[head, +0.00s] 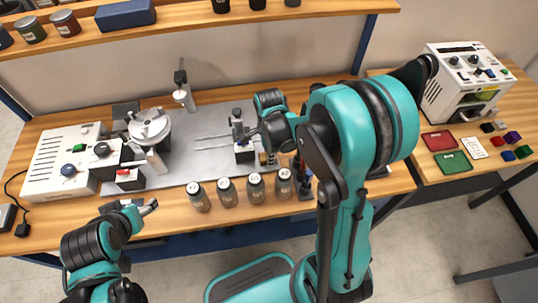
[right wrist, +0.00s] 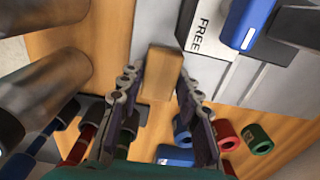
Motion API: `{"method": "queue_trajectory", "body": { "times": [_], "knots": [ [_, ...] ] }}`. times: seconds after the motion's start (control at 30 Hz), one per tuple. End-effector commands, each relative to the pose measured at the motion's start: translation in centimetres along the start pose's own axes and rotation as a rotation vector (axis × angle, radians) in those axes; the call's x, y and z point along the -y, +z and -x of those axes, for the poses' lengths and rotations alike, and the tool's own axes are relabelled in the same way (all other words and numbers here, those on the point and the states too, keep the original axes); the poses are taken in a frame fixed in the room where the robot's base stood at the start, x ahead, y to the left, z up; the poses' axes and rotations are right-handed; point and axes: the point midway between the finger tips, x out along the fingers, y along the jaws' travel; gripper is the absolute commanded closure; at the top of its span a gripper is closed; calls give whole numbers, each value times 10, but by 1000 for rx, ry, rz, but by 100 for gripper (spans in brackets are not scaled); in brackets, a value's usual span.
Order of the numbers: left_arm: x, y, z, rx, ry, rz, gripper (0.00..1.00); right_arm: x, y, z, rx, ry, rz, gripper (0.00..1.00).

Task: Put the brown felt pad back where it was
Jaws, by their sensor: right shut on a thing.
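My right gripper (right wrist: 158,82) is shut on a small tan-brown block, which I take to be the brown felt pad (right wrist: 160,72). The pad sits between the two fingertips in the right wrist view. In the head view this gripper (head: 268,157) is small and partly hidden by my right arm, just right of a black-and-white fixture (head: 244,152) at the right end of the grey plate (head: 205,165).
Several grey canisters (head: 227,192) stand along the plate's front edge, close to my right gripper. Blue, red and green rings (right wrist: 228,135) lie below the gripper in the wrist view. A white machine (head: 62,162) stands left. Felt squares (head: 453,162) lie on the right table.

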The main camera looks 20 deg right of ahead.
Motion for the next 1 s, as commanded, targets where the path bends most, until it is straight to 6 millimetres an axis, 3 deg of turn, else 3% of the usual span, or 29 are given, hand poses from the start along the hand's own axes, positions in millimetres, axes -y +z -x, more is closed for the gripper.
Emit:
{"method": "queue_trajectory", "body": {
  "times": [0.2,0.23,0.3,0.7,1.0],
  "knots": [
    [0,2,-3,0,0,0,34,0,0,-4,0,0,0,94],
    [0,2,-3,0,0,0,34,0,0,-4,0,0,0,64],
    [0,2,-2,0,0,0,34,0,0,-3,0,0,0,46],
    [0,-2,3,0,0,0,34,0,0,4,0,0,0,46],
    [0,-17,23,0,0,0,34,-1,0,66,0,0,0,46]
  ]
}}
